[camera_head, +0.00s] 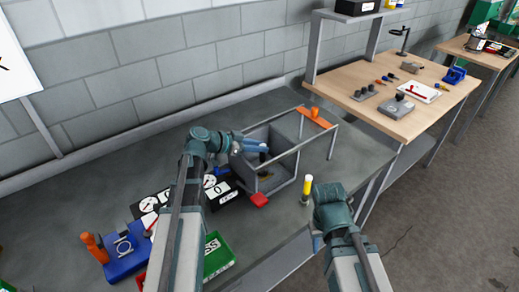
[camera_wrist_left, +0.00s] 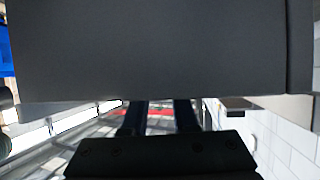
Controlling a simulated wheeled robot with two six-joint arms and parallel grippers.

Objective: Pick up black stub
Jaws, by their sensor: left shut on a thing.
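My left gripper (camera_head: 262,152) is at the upper left side of an open grey box-shaped stand on the bench. It is shut on a small dark thing, which I take to be the black stub (camera_head: 264,157), mostly hidden by the fingers. In the left wrist view a large dark grey surface (camera_wrist_left: 160,50) fills the upper part and hides the fingertips; I cannot tell what it is. My right gripper (camera_head: 317,242) is low by the bench's front edge, mostly hidden behind its own arm, and its fingers cannot be made out.
The grey box (camera_head: 283,178) has a thin frame with an orange piece (camera_head: 314,117) to its right. The bench's right end is clear.

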